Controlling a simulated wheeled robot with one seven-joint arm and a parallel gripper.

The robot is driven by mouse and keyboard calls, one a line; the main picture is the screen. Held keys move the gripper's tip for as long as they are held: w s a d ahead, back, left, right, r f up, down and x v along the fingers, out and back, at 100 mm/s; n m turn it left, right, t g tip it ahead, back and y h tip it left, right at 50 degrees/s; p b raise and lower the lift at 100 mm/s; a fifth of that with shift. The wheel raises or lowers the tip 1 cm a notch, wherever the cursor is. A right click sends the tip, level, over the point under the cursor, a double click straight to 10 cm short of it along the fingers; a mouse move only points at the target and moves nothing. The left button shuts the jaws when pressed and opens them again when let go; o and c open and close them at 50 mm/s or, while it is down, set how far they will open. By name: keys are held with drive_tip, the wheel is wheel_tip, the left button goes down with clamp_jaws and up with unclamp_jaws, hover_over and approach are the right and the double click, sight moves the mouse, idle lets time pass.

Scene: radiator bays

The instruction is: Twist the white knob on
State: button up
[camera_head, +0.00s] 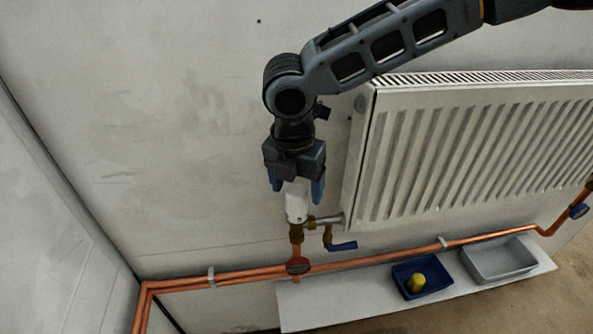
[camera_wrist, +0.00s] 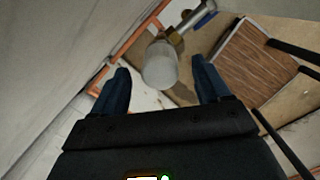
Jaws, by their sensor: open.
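The white knob (camera_head: 297,203) stands upright on a brass valve (camera_head: 296,233) at the lower left corner of the radiator. In the wrist view the white knob (camera_wrist: 160,66) lies between my two blue fingers, nearer their tips. My gripper (camera_head: 297,193) points down over the knob from above, with one finger on each side of it. In the wrist view my gripper (camera_wrist: 162,82) is open, and gaps show between the fingers and the knob. The knob's top is partly hidden by my gripper in the head view.
The white radiator (camera_head: 450,150) is just right of my gripper. Copper pipes (camera_head: 375,258) run along the wall. A blue tray (camera_head: 405,270) and grey tray (camera_head: 490,265) rest on a white board.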

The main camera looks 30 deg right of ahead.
sight(296, 190)
drive_tip(key=shift+w+d+f, duration=0.1)
drive_tip(key=shift+w+f, duration=0.05)
drive_tip(key=shift+f, duration=1.6)
drive_tip(key=shift+c, duration=0.3)
drive_tip(key=c, duration=1.1)
drive_tip(key=shift+o, duration=0.2)
drive_tip(key=shift+f+p, duration=0.2)
drive_tip(key=shift+p, duration=0.2)
